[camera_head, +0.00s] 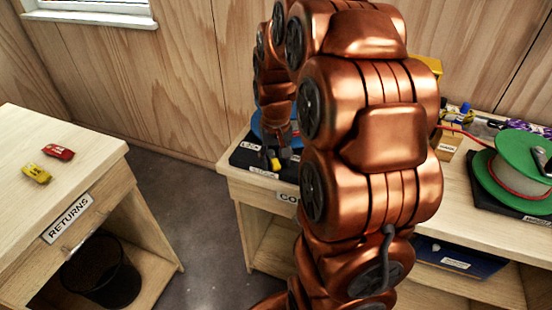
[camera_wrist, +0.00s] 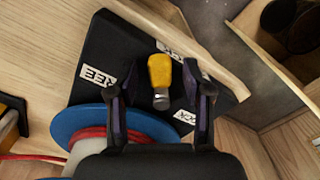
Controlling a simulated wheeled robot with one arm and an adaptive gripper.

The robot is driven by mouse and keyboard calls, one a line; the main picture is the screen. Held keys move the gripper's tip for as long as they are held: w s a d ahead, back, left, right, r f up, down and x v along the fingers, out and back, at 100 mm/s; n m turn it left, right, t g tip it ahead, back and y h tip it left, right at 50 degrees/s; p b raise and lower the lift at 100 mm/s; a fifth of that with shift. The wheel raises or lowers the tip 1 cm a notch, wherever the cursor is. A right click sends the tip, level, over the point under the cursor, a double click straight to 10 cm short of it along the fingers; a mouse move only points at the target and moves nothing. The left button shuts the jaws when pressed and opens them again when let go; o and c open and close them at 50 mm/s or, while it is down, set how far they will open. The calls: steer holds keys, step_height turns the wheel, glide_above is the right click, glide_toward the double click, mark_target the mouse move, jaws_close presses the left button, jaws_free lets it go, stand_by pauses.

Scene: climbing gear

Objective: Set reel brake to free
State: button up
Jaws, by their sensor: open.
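The reel brake lever, a yellow knob (camera_wrist: 160,70) on a silver shaft, stands on the reel's black base (camera_wrist: 85,62) in the wrist view. A label ending in "REE" (camera_wrist: 98,76) is left of it; one ending in "CK" (camera_wrist: 185,117), partly hidden, is right of the shaft. My gripper (camera_wrist: 160,93) is open, its fingers on either side of the lever with visible gaps. The blue reel (camera_wrist: 75,125) with red cord is partly hidden by my gripper. In the head view the yellow knob (camera_head: 273,163) shows beside my gripper (camera_head: 277,150).
The base sits near the table's front edge (camera_wrist: 190,55). A green reel (camera_head: 495,180) with red cord stands on the same table at right. A black bin (camera_head: 100,270) is below.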

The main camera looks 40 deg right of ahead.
mark_target(278, 162)
jaws_close()
steer(key=shift+d+f+n+b, duration=0.2)
steer(key=shift+n+b, duration=0.3)
steer(key=shift+b, duration=0.2)
steer(key=shift+s+d+r+n+b, duration=0.1)
steer(key=shift+d+r+n+b, duration=0.15)
steer(key=shift+n, duration=0.25)
jaws_free()
step_height(278, 162, up, 12)
stand_by(0.6)
